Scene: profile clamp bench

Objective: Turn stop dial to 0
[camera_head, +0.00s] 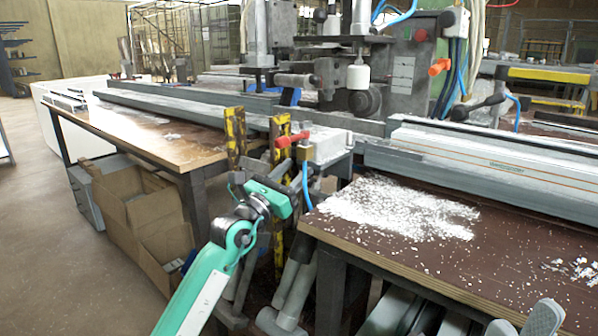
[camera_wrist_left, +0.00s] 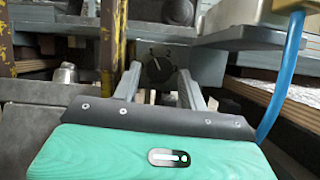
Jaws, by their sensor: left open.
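The stop dial (camera_wrist_left: 158,69) is a dark round knob on a grey plate in the left wrist view. In the head view, my left gripper's green body (camera_head: 268,198) is by the machine's front under the bed, and the dial cannot be made out. My right gripper (camera_head: 524,320) shows two grey fingertips apart at the bottom right edge.
Yellow upright posts (camera_head: 236,140) and a red lever (camera_head: 292,139) stand close to my left gripper. A blue hose (camera_wrist_left: 284,80) hangs to its right. A brown table (camera_head: 400,240) with white chips lies right; cardboard boxes (camera_head: 135,205) stand left.

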